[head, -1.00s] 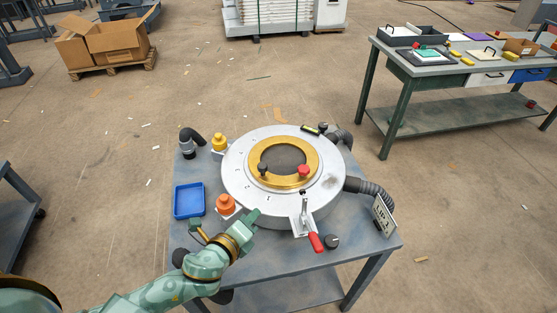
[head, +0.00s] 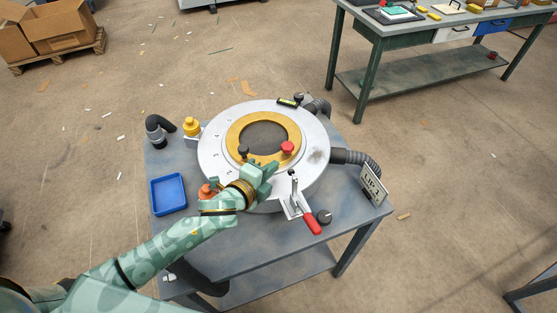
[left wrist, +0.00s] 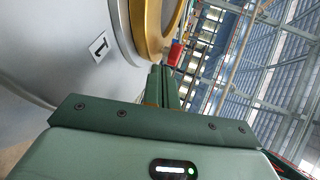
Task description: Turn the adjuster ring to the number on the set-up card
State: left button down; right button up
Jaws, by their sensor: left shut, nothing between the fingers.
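The gold adjuster ring (head: 233,132) lies on the round silver housing (head: 212,160) and carries a red knob (head: 287,147) and a black knob (head: 244,150). My left gripper (head: 272,167) is shut and empty at the ring's front edge, between and just below the two knobs. In the left wrist view its fingers (left wrist: 163,88) point toward the red knob (left wrist: 175,52), beside the ring (left wrist: 150,38). A label that looks like 1 (left wrist: 98,46) is on the housing. The set-up card (head: 373,184) stands at the right; it seems to read LIP 2. My right gripper is not in view.
A clamp with a red handle (head: 312,223) and a black knob (head: 324,217) are at the front right. A blue tray (head: 168,195), orange knob (head: 206,190) and yellow knob (head: 191,127) are at the left. A grey hose (head: 358,160) leaves the housing on the right.

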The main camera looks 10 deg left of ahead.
aim_at(291, 153)
pick_arm(q)
jog(key=w, duration=0.1)
jog(key=w+d, duration=0.1)
jog(key=w, duration=0.1)
jog(key=shift+w+d, duration=0.15)
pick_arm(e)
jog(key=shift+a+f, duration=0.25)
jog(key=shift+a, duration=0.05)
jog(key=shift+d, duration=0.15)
pick_arm(q)
jog(key=shift+w+d+r, duration=0.15)
jog(key=shift+w+d, duration=0.1)
jog(key=shift+d, duration=0.05)
jog(key=shift+w+d+r+p, duration=0.1)
jog(key=shift+w+d+p, duration=0.25)
jog(key=shift+d+p, duration=0.1)
jog(key=shift+w+d+f, duration=0.2)
jog(key=shift+w+d, duration=0.1)
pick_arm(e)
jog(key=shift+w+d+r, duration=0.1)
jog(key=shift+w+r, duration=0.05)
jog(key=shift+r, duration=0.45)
pick_arm(q)
jog(key=shift+a, duration=0.1)
